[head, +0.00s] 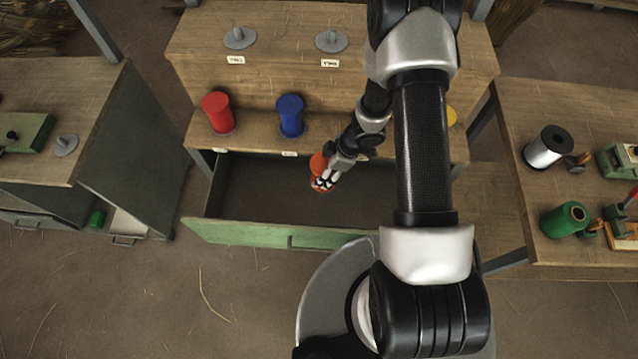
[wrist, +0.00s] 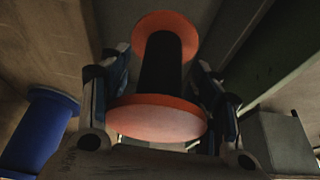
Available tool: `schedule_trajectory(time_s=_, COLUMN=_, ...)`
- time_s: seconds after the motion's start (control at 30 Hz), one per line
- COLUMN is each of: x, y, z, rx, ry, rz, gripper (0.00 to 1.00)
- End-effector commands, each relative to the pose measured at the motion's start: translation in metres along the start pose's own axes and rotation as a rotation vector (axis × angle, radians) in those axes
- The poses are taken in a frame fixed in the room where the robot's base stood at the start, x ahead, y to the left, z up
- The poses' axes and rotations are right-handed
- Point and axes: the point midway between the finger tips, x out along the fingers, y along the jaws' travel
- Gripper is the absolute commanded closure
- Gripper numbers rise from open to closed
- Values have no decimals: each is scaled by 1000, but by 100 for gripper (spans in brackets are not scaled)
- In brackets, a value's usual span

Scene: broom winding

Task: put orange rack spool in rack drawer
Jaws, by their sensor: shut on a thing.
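The orange spool (head: 318,163) is between the fingers of my gripper (head: 326,181), over the open rack drawer (head: 250,238). In the wrist view the orange spool (wrist: 160,118) shows two orange flanges and a dark core. My gripper (wrist: 160,90) is shut on it, with one finger on each side. The drawer is pulled out under the rack, with a green front and a dark inside that looks empty where I can see it. My arm hides the drawer's right part. I cannot tell whether the spool touches the drawer floor.
A red spool (head: 218,113) and a blue spool (head: 290,115) stand on the rack's lower shelf (head: 255,130). Empty grey holders (head: 240,38) sit on the upper shelf. The right table (head: 570,100) holds a white spool (head: 548,147) and a green spool (head: 565,219). The drawer's left part is clear.

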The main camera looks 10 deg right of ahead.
Motion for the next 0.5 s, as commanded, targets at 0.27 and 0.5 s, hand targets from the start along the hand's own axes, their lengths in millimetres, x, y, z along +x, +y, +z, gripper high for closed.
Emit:
schedule_trajectory(time_s=0.27, x=47, y=-9, z=21, rx=-38, ry=-1, rz=-20, gripper=66)
schedule_trajectory(time_s=0.5, x=107, y=-8, z=46, rx=-38, ry=-1, rz=-18, gripper=66)
